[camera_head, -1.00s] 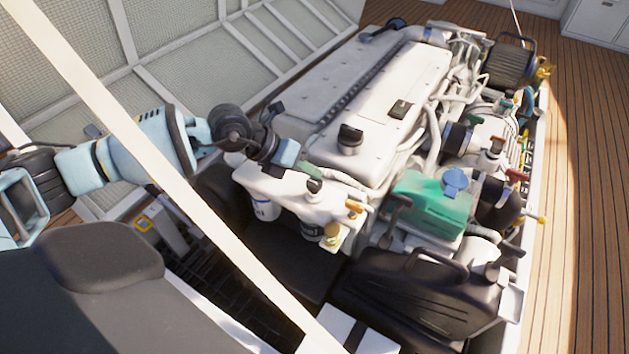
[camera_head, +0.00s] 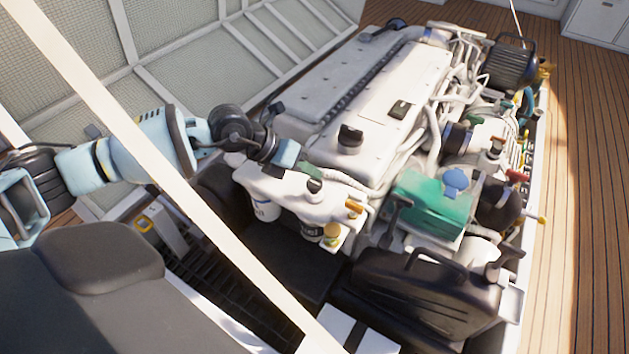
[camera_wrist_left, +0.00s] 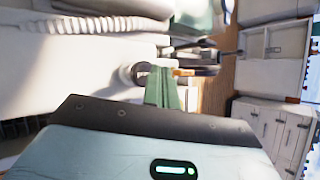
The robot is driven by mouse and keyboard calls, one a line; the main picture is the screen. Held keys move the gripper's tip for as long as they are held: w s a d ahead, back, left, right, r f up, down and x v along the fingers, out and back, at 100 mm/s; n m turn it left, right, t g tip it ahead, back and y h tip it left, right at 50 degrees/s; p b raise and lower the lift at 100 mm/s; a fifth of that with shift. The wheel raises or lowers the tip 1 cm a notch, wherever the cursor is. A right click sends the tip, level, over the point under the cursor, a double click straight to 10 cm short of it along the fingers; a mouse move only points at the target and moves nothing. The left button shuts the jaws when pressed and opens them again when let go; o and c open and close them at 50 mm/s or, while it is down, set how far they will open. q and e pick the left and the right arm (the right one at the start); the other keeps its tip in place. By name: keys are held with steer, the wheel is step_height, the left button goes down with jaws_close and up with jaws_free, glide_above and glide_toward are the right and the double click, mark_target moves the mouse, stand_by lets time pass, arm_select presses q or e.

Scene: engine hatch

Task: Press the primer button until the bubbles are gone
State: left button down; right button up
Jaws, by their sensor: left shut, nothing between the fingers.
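A dark round knob (camera_head: 314,186), which looks like the primer button, sits on top of the white filter housing (camera_head: 285,196) at the engine's near end. My left gripper (camera_head: 307,167) is shut and empty, its fingertips just above and beside the knob. Whether they touch it I cannot tell. In the left wrist view the shut green fingers (camera_wrist_left: 163,86) are beside a round knob (camera_wrist_left: 133,74), partly hidden behind them. White filters (camera_head: 263,207) hang below the housing, next to a small yellowish fitting (camera_head: 332,234). No bubbles can be made out. My right gripper is out of view.
The large white engine (camera_head: 360,95) fills the middle. A green tank (camera_head: 433,203) with a blue cap and a black jerrycan (camera_head: 425,292) stand to the right of the filters. A pale diagonal bar (camera_head: 170,175) crosses in front of my left arm. Wooden deck (camera_head: 585,200) lies open at right.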

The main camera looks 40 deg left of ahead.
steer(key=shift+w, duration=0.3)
arm_select(q)
steer(key=shift+f, duration=0.15)
steer(key=shift+f, duration=0.3)
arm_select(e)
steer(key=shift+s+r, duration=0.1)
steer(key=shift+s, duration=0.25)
